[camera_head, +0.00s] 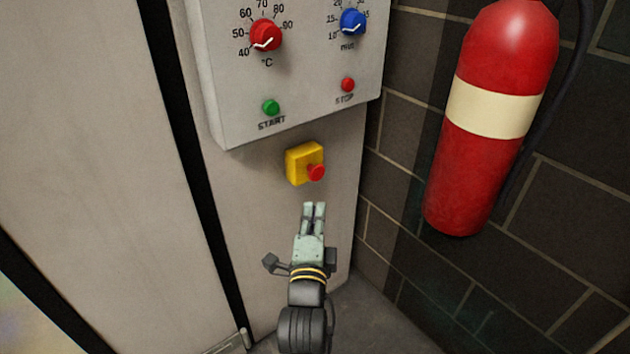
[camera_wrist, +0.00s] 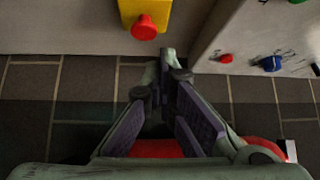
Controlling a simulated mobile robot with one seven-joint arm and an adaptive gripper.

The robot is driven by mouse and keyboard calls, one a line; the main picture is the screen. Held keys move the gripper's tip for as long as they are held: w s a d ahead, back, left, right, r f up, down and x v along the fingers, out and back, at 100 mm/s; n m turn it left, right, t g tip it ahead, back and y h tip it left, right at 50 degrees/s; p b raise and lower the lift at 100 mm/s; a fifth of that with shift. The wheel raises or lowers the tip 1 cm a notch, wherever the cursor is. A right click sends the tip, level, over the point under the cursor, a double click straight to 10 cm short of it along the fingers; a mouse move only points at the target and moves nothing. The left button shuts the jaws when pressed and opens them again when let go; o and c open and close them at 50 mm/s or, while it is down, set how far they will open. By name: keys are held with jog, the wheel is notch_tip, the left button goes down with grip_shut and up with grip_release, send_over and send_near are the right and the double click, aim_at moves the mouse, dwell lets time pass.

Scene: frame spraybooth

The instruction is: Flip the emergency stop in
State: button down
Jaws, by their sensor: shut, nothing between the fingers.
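The emergency stop is a red button (camera_head: 316,172) on a yellow box (camera_head: 299,164), fixed to the grey cabinet face below the control panel. In the wrist view the red button (camera_wrist: 144,28) stands out from the yellow box (camera_wrist: 158,10) at the top, left of the fingertips. My gripper (camera_head: 315,206) is shut and empty, a little below the emergency stop in the head view and apart from it. In the wrist view its fingertips (camera_wrist: 168,54) come together near the button. Nothing hides the button in either view.
The control panel (camera_head: 225,95) above carries a green START button (camera_head: 271,107), a red STOP button (camera_head: 348,85), a red dial (camera_head: 266,35) and a blue dial (camera_head: 352,22). A red fire extinguisher (camera_head: 468,166) hangs on the dark brick wall (camera_head: 570,230) to the right.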

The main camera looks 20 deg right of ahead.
aim_at(314, 171)
jog(key=shift+m+g+h, duration=0.4)
jog(key=shift+m+g, duration=0.2)
jog(key=shift+m, duration=0.2)
jog(key=s+d+f, duration=0.1)
jog(key=d+f, duration=0.1)
jog(key=d, duration=0.1)
jog(key=shift+s+f, duration=0.2)
jog(key=shift+s, duration=0.2)
jog(key=shift+w, duration=0.1)
jog(key=w+a+x, duration=0.1)
jog(key=a+x, duration=0.1)
jog(key=x, duration=1)
jog(key=shift+w, duration=0.4)
jog(key=shift+a+b, duration=0.1)
jog(key=shift+b, duration=0.25)
